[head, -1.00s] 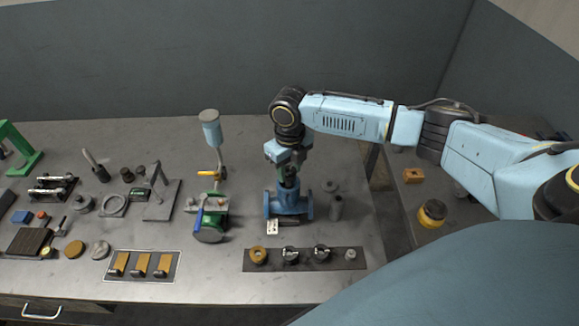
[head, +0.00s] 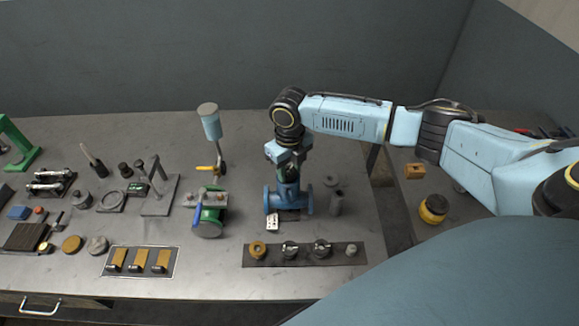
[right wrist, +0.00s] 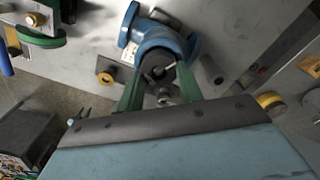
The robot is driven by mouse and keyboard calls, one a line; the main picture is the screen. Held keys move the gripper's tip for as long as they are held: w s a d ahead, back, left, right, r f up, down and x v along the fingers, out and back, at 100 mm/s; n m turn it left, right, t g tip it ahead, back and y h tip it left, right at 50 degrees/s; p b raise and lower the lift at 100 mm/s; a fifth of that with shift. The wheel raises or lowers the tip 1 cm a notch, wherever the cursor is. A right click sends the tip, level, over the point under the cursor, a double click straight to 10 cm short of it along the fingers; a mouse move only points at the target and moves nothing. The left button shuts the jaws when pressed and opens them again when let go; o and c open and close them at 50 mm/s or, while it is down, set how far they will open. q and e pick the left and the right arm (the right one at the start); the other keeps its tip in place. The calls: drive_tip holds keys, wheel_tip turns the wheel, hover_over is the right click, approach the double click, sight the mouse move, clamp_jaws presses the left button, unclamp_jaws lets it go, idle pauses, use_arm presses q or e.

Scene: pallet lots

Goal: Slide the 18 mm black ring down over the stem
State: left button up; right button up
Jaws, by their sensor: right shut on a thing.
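The blue valve body (head: 288,199) stands on the bench with its flanges to left and right. My right gripper (head: 287,176) points down directly over it. In the right wrist view its two green fingers (right wrist: 160,78) are shut on a dark round piece, apparently the black ring (right wrist: 157,66), above the blue body (right wrist: 165,42). A shiny metal tip, apparently the stem (right wrist: 164,97), shows between the fingers. The fingers hide the contact, so I cannot tell how far the ring is down the stem. My left gripper is in neither view.
A dark strip (head: 303,262) with a brass ring (head: 258,249) and several small parts lies in front of the valve.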

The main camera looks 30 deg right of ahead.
drive_tip(key=o, duration=1.5)
drive_tip(key=shift+c, duration=0.2)
drive_tip(key=shift+r+p, duration=0.95)
drive_tip(key=shift+r, duration=2.55)
drive_tip(key=shift+f, duration=0.1)
